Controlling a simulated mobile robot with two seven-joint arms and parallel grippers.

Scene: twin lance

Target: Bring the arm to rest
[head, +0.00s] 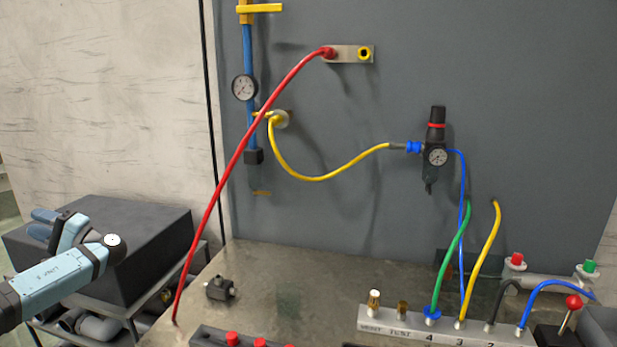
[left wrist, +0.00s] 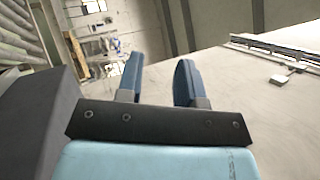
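The gripper is open and empty. It is well away from the hoses and fittings. My right gripper does not show in either view.
A dark box (head: 150,235) stands behind my left arm. A red hose (head: 232,160) runs from a wall plate down to the bench (head: 285,265). A small black fitting (head: 220,289) lies on the bench. A numbered manifold (head: 400,328) with several coloured hoses stands at the right front.

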